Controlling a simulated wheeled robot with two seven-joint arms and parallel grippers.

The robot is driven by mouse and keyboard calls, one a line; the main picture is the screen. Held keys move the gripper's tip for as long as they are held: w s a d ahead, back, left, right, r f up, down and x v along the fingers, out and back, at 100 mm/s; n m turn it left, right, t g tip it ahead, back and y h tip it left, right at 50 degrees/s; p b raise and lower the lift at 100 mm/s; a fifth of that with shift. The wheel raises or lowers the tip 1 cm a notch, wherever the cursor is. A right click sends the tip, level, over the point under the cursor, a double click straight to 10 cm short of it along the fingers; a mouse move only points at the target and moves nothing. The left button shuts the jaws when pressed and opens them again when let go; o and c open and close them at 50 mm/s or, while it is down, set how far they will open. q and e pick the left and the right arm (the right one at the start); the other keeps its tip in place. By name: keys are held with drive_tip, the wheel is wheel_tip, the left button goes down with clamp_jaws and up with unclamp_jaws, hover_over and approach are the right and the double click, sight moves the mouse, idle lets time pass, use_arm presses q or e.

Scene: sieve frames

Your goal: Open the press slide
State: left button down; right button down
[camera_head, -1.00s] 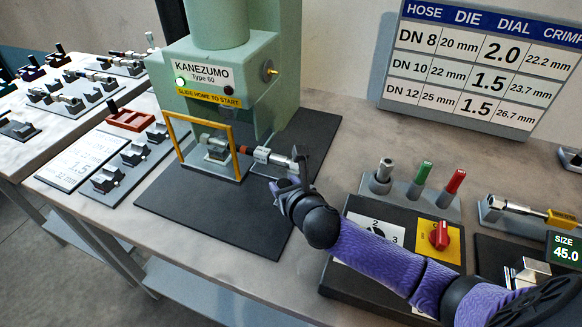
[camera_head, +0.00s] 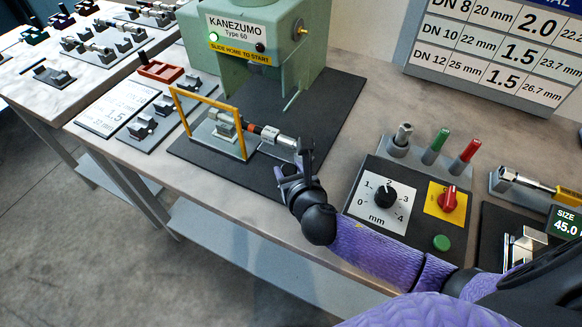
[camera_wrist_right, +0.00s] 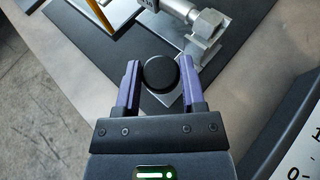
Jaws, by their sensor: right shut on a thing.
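The green press (camera_head: 262,62) stands at the back with a lit green lamp. Its slide (camera_head: 217,143), a grey plate with an upright yellow frame (camera_head: 240,140), stands out in front of the press on the dark mat. A hose fitting with a silver end (camera_head: 278,139) lies along the slide, passing through the frame. My right gripper (camera_head: 296,168) is at the slide's right end. In the right wrist view its fingers (camera_wrist_right: 161,84) are closed around a round black knob (camera_wrist_right: 160,72), which partly hides the metal behind it. My left gripper is out of view.
Right of the slide is a dial box (camera_head: 384,196) with a red switch (camera_head: 447,198) and a green button. Behind it stand several coloured-handled tools. A red tray (camera_head: 160,70) and grey holders are at left. The mat's front strip (camera_head: 245,178) is clear.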

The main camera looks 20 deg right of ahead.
drive_tip(key=shift+c, duration=1)
unclamp_jaws()
drive_tip(key=p+v, duration=0.2)
drive_tip(key=v, duration=0.8)
drive_tip(key=shift+p, duration=0.3)
drive_tip(key=shift+f, duration=0.1)
